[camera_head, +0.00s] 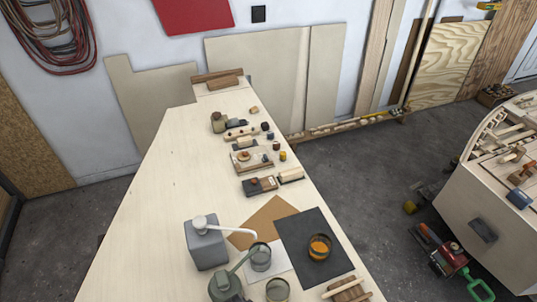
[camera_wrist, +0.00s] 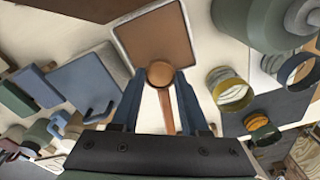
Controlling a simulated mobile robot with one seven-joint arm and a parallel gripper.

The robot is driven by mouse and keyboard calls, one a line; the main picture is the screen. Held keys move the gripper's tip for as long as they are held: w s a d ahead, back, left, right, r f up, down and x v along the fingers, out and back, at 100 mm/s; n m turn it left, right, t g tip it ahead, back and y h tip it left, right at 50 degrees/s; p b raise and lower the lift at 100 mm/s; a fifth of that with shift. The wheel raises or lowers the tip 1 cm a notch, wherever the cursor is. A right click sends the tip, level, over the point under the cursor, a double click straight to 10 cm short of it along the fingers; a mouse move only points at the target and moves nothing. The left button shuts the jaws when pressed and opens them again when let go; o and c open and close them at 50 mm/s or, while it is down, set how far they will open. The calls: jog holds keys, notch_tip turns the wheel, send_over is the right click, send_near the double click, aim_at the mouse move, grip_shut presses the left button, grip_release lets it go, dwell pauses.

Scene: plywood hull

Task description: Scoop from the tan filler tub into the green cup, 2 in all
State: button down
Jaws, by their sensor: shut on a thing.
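The tan filler tub (camera_wrist: 124,37) shows in the wrist view as a square, pale-rimmed tub with brown filler. My gripper (camera_wrist: 160,82) is shut on a wooden scoop (camera_wrist: 167,115). A dark green-walled cup (camera_head: 319,257) with orange contents stands on a dark mat and also shows in the wrist view (camera_wrist: 266,136). It looks like the green cup, though colours are uncertain. My gripper and the tub are outside the head view.
Two cups, one teal-rimmed (camera_head: 260,264) and one olive-rimmed (camera_head: 277,293), stand beside a green pump container (camera_head: 227,287). A grey container (camera_head: 205,247) with a white spout stands behind. The dark mat (camera_head: 296,226) lies right of them. The bench's left side is bare.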

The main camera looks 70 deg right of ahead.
jog(key=shift+r, duration=2.35)
